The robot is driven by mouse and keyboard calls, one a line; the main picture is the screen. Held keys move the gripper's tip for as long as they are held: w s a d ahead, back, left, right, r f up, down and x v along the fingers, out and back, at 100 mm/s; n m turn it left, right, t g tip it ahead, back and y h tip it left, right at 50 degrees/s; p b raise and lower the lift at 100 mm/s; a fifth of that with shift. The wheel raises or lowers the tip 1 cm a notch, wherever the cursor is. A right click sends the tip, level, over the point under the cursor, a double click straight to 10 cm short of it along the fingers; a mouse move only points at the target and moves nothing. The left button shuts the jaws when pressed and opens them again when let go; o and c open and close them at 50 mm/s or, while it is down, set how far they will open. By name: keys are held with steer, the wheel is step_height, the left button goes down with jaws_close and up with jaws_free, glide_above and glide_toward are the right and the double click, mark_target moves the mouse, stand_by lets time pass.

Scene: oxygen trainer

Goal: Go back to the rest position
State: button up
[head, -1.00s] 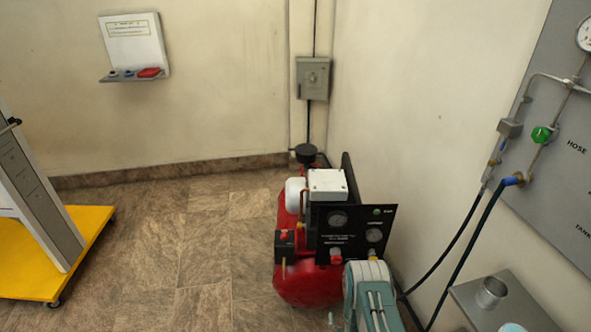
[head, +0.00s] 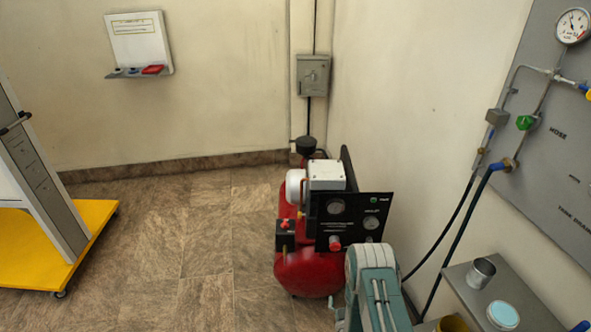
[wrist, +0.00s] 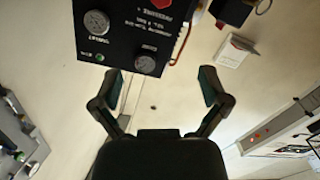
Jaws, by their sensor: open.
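My gripper (wrist: 162,90) shows in the wrist view with its two dark fingers spread wide. Nothing is between the fingers. Beyond the left finger is the compressor's black gauge panel (wrist: 125,35), upside down in that view. In the head view, my grey-green arm (head: 372,285) rises from the bottom edge, in front of the red compressor (head: 310,272). The gripper itself cannot be made out in the head view.
A grey wall panel (head: 560,165) with a gauge, green valve and dark hoses is at right. Below it a metal shelf (head: 458,290) holds cups. A yellow-based cart (head: 40,255) stands at left. A wall board (head: 138,42) hangs at the back. Tiled floor between is clear.

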steer(key=w+r+m+g, duration=0.15)
steer(key=w+r, duration=0.25)
steer(key=r, duration=0.9)
steer(key=w+r+g, duration=0.3)
steer(key=w+r, duration=0.1)
steer(key=r, duration=0.8)
steer(key=s+r+m+g, duration=0.1)
steer(key=s+r, duration=0.3)
steer(key=r, duration=0.3)
steer(key=s+r+g, duration=0.2)
steer(key=s+r, duration=0.3)
steer(key=r, duration=0.2)
steer(key=s+r+m+g, duration=0.1)
steer(key=s+r, duration=0.3)
steer(key=s, duration=0.9)
steer(key=s+r+g, duration=0.3)
steer(key=s+r, duration=0.2)
steer(key=s, duration=0.9)
steer(key=shift+s+m, duration=0.25)
steer(key=shift+m, duration=0.1)
steer(key=shift+w, duration=0.1)
